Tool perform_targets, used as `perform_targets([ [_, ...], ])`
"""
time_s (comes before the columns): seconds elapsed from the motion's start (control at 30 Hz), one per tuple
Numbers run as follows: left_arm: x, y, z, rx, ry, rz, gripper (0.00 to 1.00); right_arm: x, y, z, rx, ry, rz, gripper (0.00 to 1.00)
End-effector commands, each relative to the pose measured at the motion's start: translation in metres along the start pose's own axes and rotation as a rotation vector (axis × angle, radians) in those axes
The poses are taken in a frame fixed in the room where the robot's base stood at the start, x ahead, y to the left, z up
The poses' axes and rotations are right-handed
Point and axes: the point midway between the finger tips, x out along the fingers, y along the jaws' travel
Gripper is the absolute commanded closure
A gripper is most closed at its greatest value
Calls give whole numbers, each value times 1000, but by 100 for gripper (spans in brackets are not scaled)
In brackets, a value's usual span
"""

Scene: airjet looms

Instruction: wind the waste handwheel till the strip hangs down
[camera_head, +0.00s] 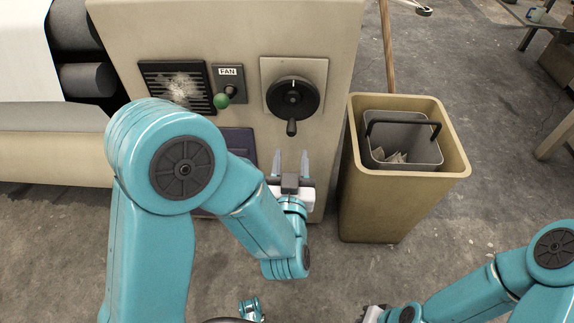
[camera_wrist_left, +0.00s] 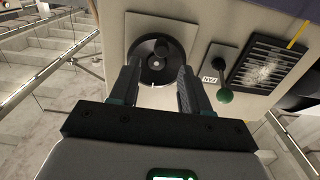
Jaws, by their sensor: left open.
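The black waste handwheel (camera_head: 293,97) sits on a pale plate on the beige machine end, with its crank handle (camera_head: 291,127) pointing down. In the left wrist view the handwheel (camera_wrist_left: 156,66) shows between and beyond the two fingertips. My left gripper (camera_head: 291,163) is open and empty, below the crank handle in the head view, fingers pointing toward the machine. It does not appear to hold the handle. My right gripper (camera_head: 373,314) shows only partly at the bottom edge; its jaws cannot be made out. I cannot make out a hanging strip.
A tan bin (camera_head: 372,202) stands right of the machine, holding a grey bucket (camera_head: 428,152) with pale scraps and a black handle. Left of the handwheel are a green-knobbed FAN lever (camera_head: 222,100) and a dusty vent grille (camera_head: 152,91). Floor right of the bin is open.

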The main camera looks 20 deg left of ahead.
Motion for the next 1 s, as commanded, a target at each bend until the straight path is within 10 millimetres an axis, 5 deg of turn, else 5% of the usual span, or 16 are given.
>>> perform_targets([
  [0.63,83,-6,-2,0,0,-8,53,-19,-8,2,-5,-5,-1,100],
  [1.0,82,-5,0,0,1,-5,53,-11,-5,2,-5,-5,-1,100],
])
